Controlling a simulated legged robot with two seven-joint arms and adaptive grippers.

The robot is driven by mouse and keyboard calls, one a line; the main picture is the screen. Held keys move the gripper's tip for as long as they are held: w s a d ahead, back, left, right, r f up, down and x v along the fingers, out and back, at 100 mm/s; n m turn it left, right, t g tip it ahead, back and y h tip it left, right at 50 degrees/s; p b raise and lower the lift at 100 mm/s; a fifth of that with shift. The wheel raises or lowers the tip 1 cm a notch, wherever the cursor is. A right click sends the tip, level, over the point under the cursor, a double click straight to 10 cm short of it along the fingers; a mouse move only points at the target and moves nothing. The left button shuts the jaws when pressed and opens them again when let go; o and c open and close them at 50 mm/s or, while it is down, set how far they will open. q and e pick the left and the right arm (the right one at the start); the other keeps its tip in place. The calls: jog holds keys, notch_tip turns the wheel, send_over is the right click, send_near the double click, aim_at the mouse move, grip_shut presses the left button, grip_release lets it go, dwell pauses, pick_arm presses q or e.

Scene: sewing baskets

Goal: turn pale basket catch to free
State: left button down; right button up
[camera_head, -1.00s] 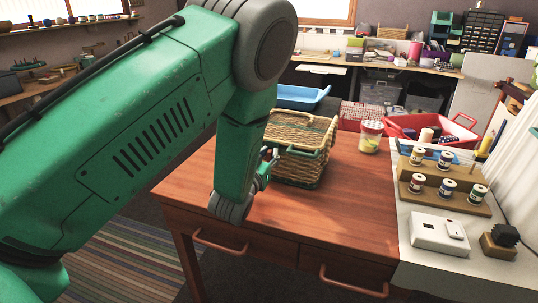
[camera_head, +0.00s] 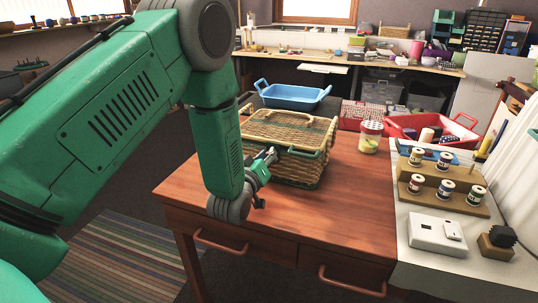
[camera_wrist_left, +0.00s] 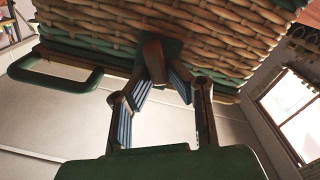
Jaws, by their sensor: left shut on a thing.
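The pale wicker basket (camera_head: 290,163), with green trim and its lid down, stands on the red-brown wooden table. My left gripper (camera_head: 271,156) is at the basket's near left side. In the left wrist view, the basket's woven wall (camera_wrist_left: 200,30) fills the top. There my left gripper (camera_wrist_left: 167,78) is shut on a small brown catch (camera_wrist_left: 154,60) that sticks out from a dark green plate on the basket. The fingertips cover part of the catch, so its exact angle is hard to tell. My right gripper is not in view.
A green loop handle (camera_wrist_left: 55,75) juts from the basket left of the fingers. A blue tray (camera_head: 292,97) lies behind the basket, a lidded jar (camera_head: 370,137) to its right. A red basket (camera_head: 432,127) and thread spools stand further right. The table front (camera_head: 300,225) is clear.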

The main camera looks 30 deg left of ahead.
pick_arm(q)
jog(key=n, duration=0.3)
jog(key=shift+a, duration=0.1)
jog(key=n, duration=0.2)
jog(key=f+n+b, duration=0.1)
jog(key=n, duration=0.2)
jog(key=n+b, duration=0.1)
jog(key=n, duration=0.2)
jog(key=shift+s+a+f, duration=0.1)
jog(key=shift+a+f, duration=0.1)
jog(key=shift+a, duration=0.1)
jog(key=shift+f+n+b, duration=0.1)
jog(key=shift+n+b, duration=0.3)
jog(key=shift+n, duration=0.1)
jog(key=shift+s+f, duration=0.1)
jog(key=c, duration=1.5)
grip_release()
jog(key=v, duration=1.1)
jog(key=shift+s, duration=0.35)
